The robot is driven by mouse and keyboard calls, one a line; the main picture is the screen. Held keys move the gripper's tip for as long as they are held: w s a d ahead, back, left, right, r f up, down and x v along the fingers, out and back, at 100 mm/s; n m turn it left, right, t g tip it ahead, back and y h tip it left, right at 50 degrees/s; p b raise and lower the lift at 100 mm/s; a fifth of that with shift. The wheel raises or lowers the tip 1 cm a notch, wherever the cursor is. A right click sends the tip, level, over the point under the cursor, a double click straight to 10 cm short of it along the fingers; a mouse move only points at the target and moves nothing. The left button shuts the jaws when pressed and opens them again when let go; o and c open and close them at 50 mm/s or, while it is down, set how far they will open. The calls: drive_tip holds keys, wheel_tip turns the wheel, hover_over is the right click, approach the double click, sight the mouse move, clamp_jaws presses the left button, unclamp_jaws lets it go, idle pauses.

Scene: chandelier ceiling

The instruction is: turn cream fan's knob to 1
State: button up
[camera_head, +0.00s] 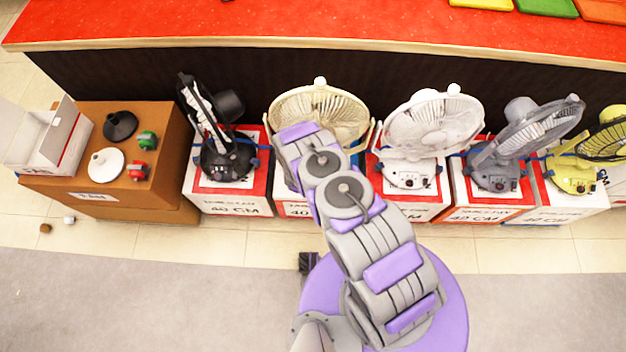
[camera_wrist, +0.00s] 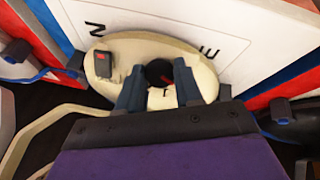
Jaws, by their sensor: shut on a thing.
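The cream fan (camera_head: 319,108) stands on a box in the middle of the row in the head view, and my arm covers its lower part. In the wrist view its oval cream base (camera_wrist: 205,78) lies on a white box face. The black knob (camera_wrist: 159,72) with a red mark is on that base. My gripper (camera_wrist: 160,88) has its two dark fingers on either side of the knob and is shut on it. A "1" shows on the base just below the knob. A dark switch (camera_wrist: 103,64) with a small red mark sits left of the knob.
A black fan (camera_head: 225,155) stands left of the cream fan; a white fan (camera_head: 432,125), a grey fan (camera_head: 520,135) and a yellow fan (camera_head: 600,145) stand to the right. A red counter (camera_head: 330,22) runs behind. The carpet (camera_head: 150,300) in front is clear.

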drive_tip(key=shift+p, duration=0.45)
drive_tip(key=shift+r+m+y+p, duration=0.15)
drive_tip(key=shift+m+y+p, duration=0.15)
drive_tip(key=shift+m+p, duration=0.4)
drive_tip(key=shift+d+m+p, duration=0.1)
drive_tip(key=shift+m+p, duration=0.35)
drive_tip(key=shift+m, duration=0.25)
drive_tip(key=shift+m+y, duration=0.6)
drive_tip(key=shift+m, duration=0.5)
drive_tip(key=shift+d+m+y+b, duration=0.1)
drive_tip(key=shift+m+y+b, duration=0.35)
drive_tip(key=shift+m, duration=0.95)
drive_tip(key=o, duration=1)
drive_tip(key=shift+o, duration=0.2)
